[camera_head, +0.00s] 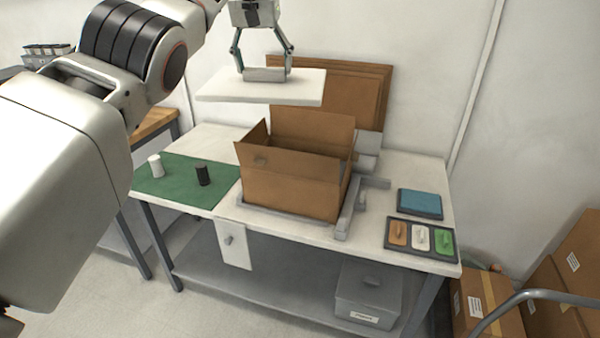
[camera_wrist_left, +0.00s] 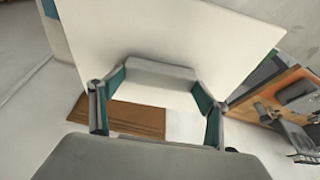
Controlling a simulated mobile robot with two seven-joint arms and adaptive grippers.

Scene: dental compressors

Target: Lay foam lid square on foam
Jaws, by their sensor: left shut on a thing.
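The foam lid (camera_head: 305,87) is a flat white slab. My left gripper (camera_head: 264,74) is shut on a grey grip on its top and holds it level in the air, above and behind the open carton. The lid (camera_wrist_left: 170,40) also fills the upper part of the left wrist view, with the fingers of my left gripper (camera_wrist_left: 157,85) around the grip. The open cardboard carton (camera_head: 292,192) stands on the table with its flaps raised. Its inside is hidden by the front wall and flaps, so the foam cannot be seen. My right gripper is not in view.
Flat cardboard sheets (camera_head: 345,90) lean on the wall behind the carton. A green mat (camera_head: 180,184) with a white and a black cylinder lies left. A tray of coloured pieces (camera_head: 420,239) and a blue pad (camera_head: 420,204) lie right. A grey bracket (camera_head: 349,210) stands close beside the carton.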

